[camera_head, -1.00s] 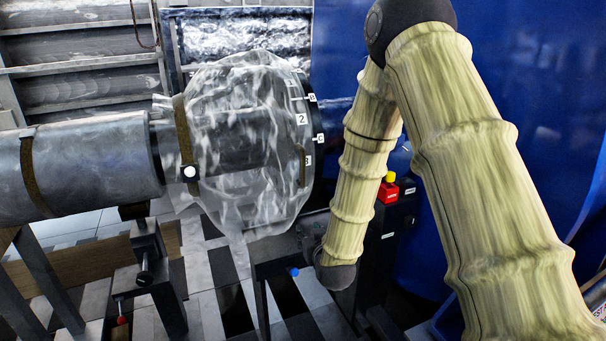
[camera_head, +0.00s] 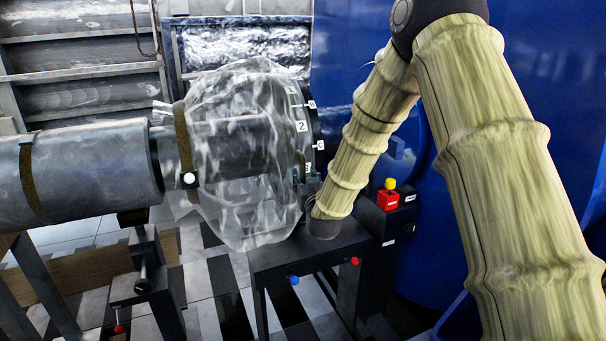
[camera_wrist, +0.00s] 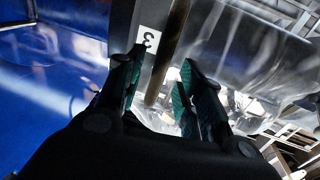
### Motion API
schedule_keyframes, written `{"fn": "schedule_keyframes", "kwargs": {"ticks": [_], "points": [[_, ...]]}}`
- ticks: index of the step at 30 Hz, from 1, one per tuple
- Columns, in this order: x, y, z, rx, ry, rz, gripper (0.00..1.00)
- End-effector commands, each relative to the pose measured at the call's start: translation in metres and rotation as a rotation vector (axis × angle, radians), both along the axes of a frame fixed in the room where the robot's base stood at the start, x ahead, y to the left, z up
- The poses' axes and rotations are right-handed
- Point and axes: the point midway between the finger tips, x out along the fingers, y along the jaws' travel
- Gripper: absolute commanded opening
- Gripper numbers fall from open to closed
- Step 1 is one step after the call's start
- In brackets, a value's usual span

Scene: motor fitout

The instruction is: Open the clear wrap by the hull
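The clear wrap (camera_head: 235,215) is a crumpled see-through cover around the shaft end, with a brown strap (camera_head: 184,140) at its left end. It also fills the right of the wrist view (camera_wrist: 245,50). A brown strip (camera_wrist: 166,55) runs along the wrap's edge beside a white label "3" (camera_wrist: 147,39). My gripper (camera_wrist: 160,72) is open, its green-padded fingers on either side of the strip. I cannot tell whether they touch it. In the head view the gripper is at the wrap's lower right edge, mostly hidden by my arm. The blue hull (camera_head: 350,30) stands behind.
A dark ring with number labels (camera_head: 301,127) borders the wrap's right side. A grey shaft (camera_head: 85,170) extends left on stands. A dark bench (camera_head: 290,256) with blue and red knobs is below.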

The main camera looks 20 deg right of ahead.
Motion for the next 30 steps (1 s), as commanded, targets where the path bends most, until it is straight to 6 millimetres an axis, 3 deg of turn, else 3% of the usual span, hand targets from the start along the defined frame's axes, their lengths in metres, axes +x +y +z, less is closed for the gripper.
{"fn": "schedule_keyframes", "kwargs": {"ticks": [9, 19, 20, 26, 30], "points": [[0.030, -0.005, 0.000, 0.000, 0.001, 0.000, 0.37], [0.033, -0.005, -0.001, 0.000, 0.001, 0.000, 0.37], [0.033, -0.005, -0.001, 0.000, 0.001, 0.000, 0.35], [0.033, -0.005, 0.000, 0.000, 0.001, 0.000, 0.00], [0.032, -0.005, 0.000, 0.000, 0.001, 0.000, 0.00]]}}
